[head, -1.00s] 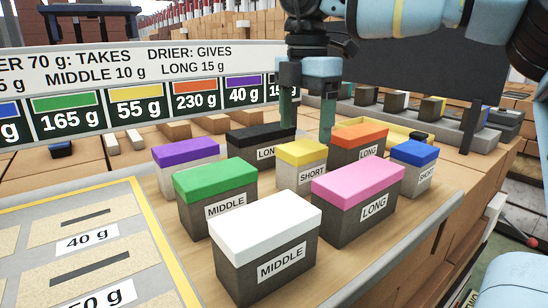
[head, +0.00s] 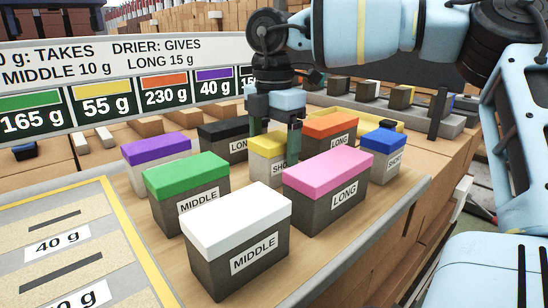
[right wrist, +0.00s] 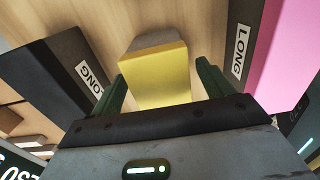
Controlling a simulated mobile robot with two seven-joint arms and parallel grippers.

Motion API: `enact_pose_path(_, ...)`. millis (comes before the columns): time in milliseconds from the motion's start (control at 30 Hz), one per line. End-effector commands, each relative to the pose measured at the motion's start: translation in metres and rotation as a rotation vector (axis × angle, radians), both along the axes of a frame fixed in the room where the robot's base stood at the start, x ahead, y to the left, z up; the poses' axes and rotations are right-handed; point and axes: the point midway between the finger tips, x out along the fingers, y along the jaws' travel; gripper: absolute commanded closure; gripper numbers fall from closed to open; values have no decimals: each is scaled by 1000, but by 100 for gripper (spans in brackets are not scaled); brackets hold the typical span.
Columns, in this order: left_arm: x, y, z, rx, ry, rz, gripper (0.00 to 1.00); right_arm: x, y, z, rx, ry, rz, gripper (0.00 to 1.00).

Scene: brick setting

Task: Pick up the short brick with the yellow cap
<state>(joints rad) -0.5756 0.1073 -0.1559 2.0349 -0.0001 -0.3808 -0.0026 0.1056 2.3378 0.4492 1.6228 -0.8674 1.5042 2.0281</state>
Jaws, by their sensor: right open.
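The short brick with the yellow cap (head: 266,146) stands upright on the wooden board (head: 330,255), its SHORT label partly covered by a finger of my right gripper. My right gripper (head: 275,140) is open and points down at this brick, one finger on each side of the cap. In the right wrist view the yellow cap (right wrist: 157,82) lies between the two green fingers (right wrist: 162,85), with gaps at both sides. The brick's grey side shows beyond the cap. My left gripper is not in view.
Close around stand the black-capped LONG (head: 221,131), orange-capped LONG (head: 330,124), pink-capped LONG (head: 342,168), blue-capped SHORT (head: 383,140), green-capped MIDDLE (head: 187,173), white-capped MIDDLE (head: 236,217) and purple-capped (head: 156,147) bricks. A sign with weights (head: 130,60) stands behind.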

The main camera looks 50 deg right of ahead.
Motion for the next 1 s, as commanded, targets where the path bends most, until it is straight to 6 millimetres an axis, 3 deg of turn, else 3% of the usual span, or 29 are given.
enact_pose_path(133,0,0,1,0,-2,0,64,0,0,-12,0,0,1,20)
enact_pose_path(367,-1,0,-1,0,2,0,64,0,0,-13,0,-2,0,20)
enact_pose_path(867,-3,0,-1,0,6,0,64,0,0,-13,-1,-2,0,83)
enact_pose_path(1000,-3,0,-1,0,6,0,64,0,0,-12,0,-4,1,85)
